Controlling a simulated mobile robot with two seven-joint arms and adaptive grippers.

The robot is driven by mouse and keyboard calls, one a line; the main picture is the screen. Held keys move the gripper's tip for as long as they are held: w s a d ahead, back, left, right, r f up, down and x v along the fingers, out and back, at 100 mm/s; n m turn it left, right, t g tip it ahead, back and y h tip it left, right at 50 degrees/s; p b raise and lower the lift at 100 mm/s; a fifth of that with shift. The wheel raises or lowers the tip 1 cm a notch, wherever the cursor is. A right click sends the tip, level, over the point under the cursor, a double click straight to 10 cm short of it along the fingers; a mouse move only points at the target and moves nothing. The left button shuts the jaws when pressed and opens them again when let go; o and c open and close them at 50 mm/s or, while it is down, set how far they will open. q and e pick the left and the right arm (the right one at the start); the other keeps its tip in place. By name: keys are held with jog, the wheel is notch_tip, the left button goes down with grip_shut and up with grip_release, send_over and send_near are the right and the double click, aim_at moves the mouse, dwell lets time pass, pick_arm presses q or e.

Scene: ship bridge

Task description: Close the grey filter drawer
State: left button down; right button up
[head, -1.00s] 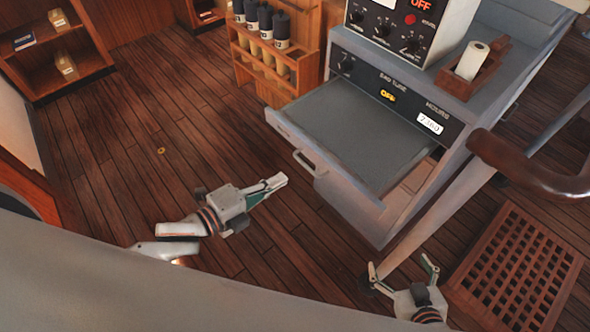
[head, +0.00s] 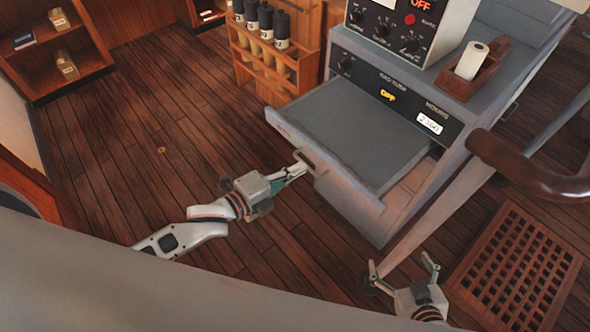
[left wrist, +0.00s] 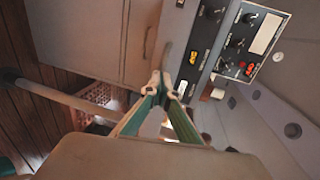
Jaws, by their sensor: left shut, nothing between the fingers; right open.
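The grey filter drawer (head: 347,197) is pulled out of the grey cabinet in the head view, with a flat dark grey panel (head: 362,135) inside it. My left gripper (head: 302,160) is shut and empty, its fingertips at the handle (head: 309,157) on the drawer front; I cannot tell whether they touch. In the left wrist view, the shut left fingers (left wrist: 159,82) point toward the grey cabinet. My right gripper (head: 402,267) is open and empty, low in front of the cabinet.
The grey cabinet (head: 455,150) carries a control box (head: 405,25) and a wooden holder with a white roll (head: 472,61). A brown handrail (head: 525,175) and a wooden grating (head: 515,270) are at the right. A wooden rack (head: 265,60) stands left of the cabinet. Floor at the left is clear.

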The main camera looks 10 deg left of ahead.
pick_arm(q)
send_near(366, 118)
jog(key=s+a+f, duration=0.2)
jog(key=f, duration=0.1)
jog(key=shift+s+a+f, duration=0.15)
jog(key=shift+s, duration=0.1)
jog(key=b+x, duration=0.1)
jog(key=x, duration=0.3)
jog(key=r+b+x, duration=0.1)
jog(key=x, duration=0.4)
jog(key=r+b+x, duration=0.1)
jog(key=x, duration=0.4)
jog(key=shift+w+d+r, duration=0.2)
jog(key=shift+d, duration=0.1)
jog(key=shift+r, duration=0.15)
pick_arm(e)
jog(key=f, duration=0.3)
jog(key=shift+s+f, duration=0.25)
jog(key=shift+s, duration=0.1)
pick_arm(q)
jog(key=shift+r, duration=0.1)
pick_arm(e)
jog(key=shift+r, duration=0.2)
pick_arm(q)
jog(key=shift+a, duration=0.15)
pick_arm(e)
jog(key=shift+r, duration=0.15)
